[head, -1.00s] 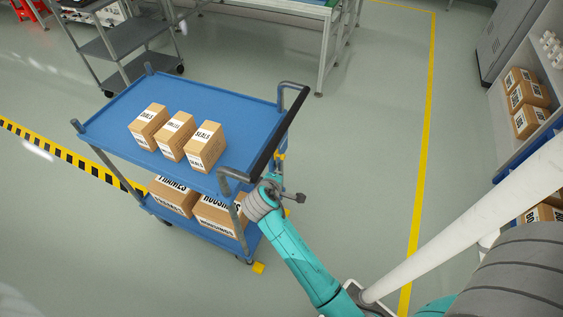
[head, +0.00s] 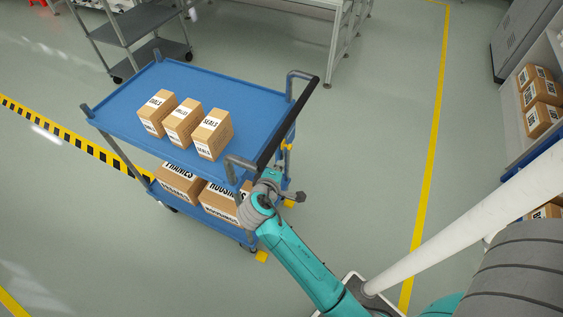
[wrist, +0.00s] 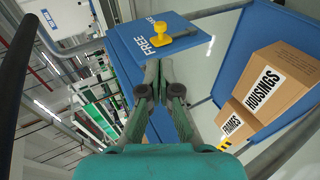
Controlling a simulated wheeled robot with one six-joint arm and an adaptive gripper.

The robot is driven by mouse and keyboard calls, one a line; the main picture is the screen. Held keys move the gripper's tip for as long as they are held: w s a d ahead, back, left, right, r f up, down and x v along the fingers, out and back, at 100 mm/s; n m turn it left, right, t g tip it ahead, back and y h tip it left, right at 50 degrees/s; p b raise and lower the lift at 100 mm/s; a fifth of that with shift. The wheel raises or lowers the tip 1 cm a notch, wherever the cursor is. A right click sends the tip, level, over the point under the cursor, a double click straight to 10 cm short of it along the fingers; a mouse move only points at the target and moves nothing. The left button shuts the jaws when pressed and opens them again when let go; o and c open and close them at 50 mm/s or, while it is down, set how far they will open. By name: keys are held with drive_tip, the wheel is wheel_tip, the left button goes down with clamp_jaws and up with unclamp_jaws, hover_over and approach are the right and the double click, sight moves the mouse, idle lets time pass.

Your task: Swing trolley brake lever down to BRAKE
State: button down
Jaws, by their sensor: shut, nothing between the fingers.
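The blue trolley (head: 240,95) stands ahead with a dark push handle at its right end. In the wrist view a blue panel (wrist: 122,48) on the trolley bears the word FREE. The yellow brake lever (wrist: 158,46) is mounted on this panel, with a dark rod pointing right. A yellow part also shows at the trolley's handle end in the head view (head: 288,146). My gripper (wrist: 158,82) is shut and empty, just below the lever in the wrist view; I cannot tell whether it touches. Its fingertips are hidden in the head view.
Three SEALS-type cartons (head: 183,122) stand on the top deck; HOUSINGS (head: 220,203) and FRAMES (head: 178,184) cartons sit below. A grey post and push handle (head: 290,120) rise close to my arm. Floor right of the trolley is clear up to a yellow line (head: 430,160).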

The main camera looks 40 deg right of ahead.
sight(289, 148)
drive_tip(key=x, duration=1.2)
drive_tip(key=shift+w+d+f, duration=0.1)
drive_tip(key=shift+d+f, duration=0.05)
drive_tip(key=shift+d, duration=0.05)
